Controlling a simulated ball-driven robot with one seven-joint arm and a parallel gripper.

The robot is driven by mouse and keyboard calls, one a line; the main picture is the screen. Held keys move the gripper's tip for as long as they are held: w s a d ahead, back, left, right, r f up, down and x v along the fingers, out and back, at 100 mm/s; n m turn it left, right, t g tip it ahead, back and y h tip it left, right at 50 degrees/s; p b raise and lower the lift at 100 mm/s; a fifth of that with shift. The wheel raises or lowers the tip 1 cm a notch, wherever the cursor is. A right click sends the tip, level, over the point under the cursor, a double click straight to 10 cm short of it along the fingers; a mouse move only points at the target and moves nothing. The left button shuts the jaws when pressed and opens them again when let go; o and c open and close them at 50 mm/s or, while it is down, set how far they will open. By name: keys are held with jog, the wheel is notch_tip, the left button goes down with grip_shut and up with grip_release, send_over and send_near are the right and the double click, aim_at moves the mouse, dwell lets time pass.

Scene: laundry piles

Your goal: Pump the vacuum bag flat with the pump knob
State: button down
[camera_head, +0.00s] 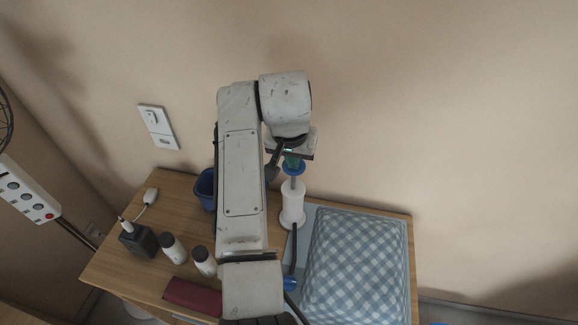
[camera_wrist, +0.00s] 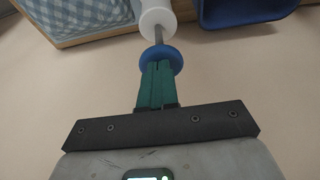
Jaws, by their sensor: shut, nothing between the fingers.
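The vacuum bag (camera_head: 360,262) has a blue and white checked, puffed-up shape and lies on the right of the wooden table. Its corner also shows in the wrist view (camera_wrist: 80,15). The white pump cylinder (camera_head: 292,204) stands beside it. The blue round pump knob (camera_head: 293,169) sits above the cylinder on a visible stretch of grey rod, and shows in the wrist view too (camera_wrist: 161,57). My gripper (camera_wrist: 158,66) has its green fingers shut with nothing between them. Its tips are at the top of the knob; I cannot tell whether they touch.
A dark blue bin (camera_head: 205,190) stands left of the pump, partly behind my arm. Two white bottles with dark tops (camera_head: 173,248), a black charger-like block (camera_head: 138,240) and a dark red folded item (camera_head: 192,297) lie on the left. The wall is behind the table.

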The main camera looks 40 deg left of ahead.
jog(key=b+v, duration=0.1)
jog(key=v, duration=0.6)
jog(key=shift+r, duration=0.25)
dwell(1.4)
jog(key=w+d+f+m, duration=0.1)
jog(key=w+d+f, duration=0.35)
jog(key=d, duration=0.35)
jog(key=w+d+f+m, duration=0.1)
jog(key=w+d+f, duration=0.2)
jog(key=d+f, duration=0.35)
jog(key=s+d+f+m+t+h, duration=0.1)
jog(key=d+f, duration=0.2)
jog(key=d, duration=0.8)
jog(key=d+f, duration=0.4)
jog(key=d, duration=0.7)
jog(key=s+d+f+m+t, duration=0.1)
jog(key=s+d+f+m, duration=0.25)
jog(key=s+d, duration=1.7)
jog(key=s+d+f+g+h+b, duration=0.1)
jog(key=s+f+g, duration=0.3)
jog(key=s+f, duration=0.3)
jog(key=s, duration=0.3)
jog(key=shift+d, duration=0.25)
jog(key=shift+f+m, duration=0.1)
jog(key=shift+m, duration=0.15)
